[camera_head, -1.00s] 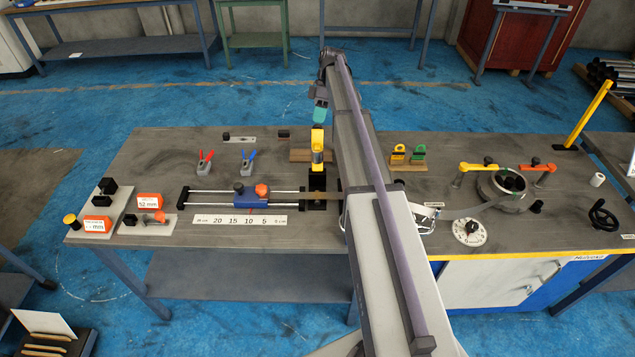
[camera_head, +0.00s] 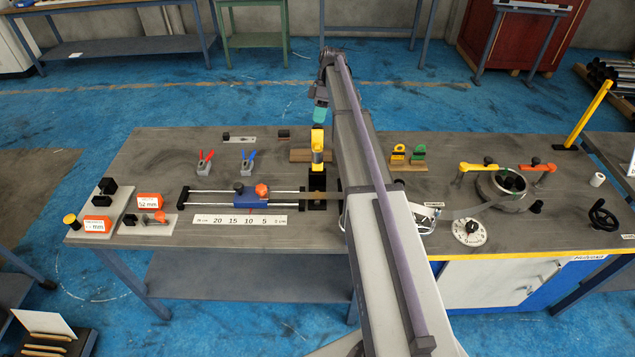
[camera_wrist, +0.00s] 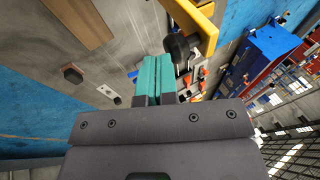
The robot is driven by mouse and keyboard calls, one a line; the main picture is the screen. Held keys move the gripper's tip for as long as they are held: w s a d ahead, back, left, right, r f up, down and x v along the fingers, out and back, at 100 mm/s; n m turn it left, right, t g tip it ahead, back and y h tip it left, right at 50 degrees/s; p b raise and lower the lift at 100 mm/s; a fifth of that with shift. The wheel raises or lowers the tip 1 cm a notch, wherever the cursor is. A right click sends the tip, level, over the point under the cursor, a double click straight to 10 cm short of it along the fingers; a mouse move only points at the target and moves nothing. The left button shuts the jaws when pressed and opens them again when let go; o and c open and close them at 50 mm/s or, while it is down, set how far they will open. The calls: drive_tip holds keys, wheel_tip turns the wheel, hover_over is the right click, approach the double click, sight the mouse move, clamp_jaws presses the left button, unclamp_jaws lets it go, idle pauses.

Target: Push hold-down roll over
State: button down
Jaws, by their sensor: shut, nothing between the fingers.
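My gripper (camera_head: 320,114) has teal fingers pressed together and empty. It hangs over the back edge of the bench, just behind an upright yellow arm (camera_head: 317,146) on a black stand. In the wrist view the fingers (camera_wrist: 152,62) are close to this yellow arm (camera_wrist: 203,35) and the black roll (camera_wrist: 180,46) on it; I cannot tell whether they touch. At the right, a coil (camera_head: 503,196) of strip has a yellow arm (camera_head: 478,167) and an orange arm (camera_head: 537,167) by it. I cannot tell for certain which part is the hold-down roll.
A blue carriage (camera_head: 251,199) sits on rails behind a white scale (camera_head: 238,220). Red pliers (camera_head: 206,160) and blue pliers (camera_head: 247,160) stand behind it. A wooden board (camera_head: 299,155) lies beside the yellow arm. My arm hides the bench's middle.

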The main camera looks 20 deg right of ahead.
drive_tip(key=shift+s+f, duration=0.1)
drive_tip(key=shift+f, duration=0.05)
drive_tip(key=shift+s+a+f+b, duration=1.1)
drive_tip(key=shift+s+f+b, duration=0.8)
drive_tip(key=shift+s, duration=0.35)
drive_tip(key=shift+s+a+f+b, duration=1.1)
drive_tip(key=shift+s+f+b, duration=0.8)
drive_tip(key=shift+s, duration=0.3)
drive_tip(key=shift+s+a+f+b, duration=1.1)
drive_tip(key=shift+s+f+b, duration=0.8)
drive_tip(key=shift+s, duration=0.35)
drive_tip(key=shift+r, duration=0.1)
drive_tip(key=shift+w+d+f+b, duration=0.15)
drive_tip(key=shift+w+d, duration=0.15)
drive_tip(key=shift+w, duration=0.3)
drive_tip(key=shift+w+d+f+b, duration=0.15)
drive_tip(key=shift+w+d, duration=0.15)
drive_tip(key=shift+w, duration=0.3)
drive_tip(key=shift+w+d+f+b, duration=0.15)
drive_tip(key=shift+w+d, duration=0.15)
drive_tip(key=shift+w, duration=0.3)
drive_tip(key=shift+r, duration=0.1)
drive_tip(key=p, duration=1)
approach(320, 163)
drive_tip(key=shift+f, duration=0.7)
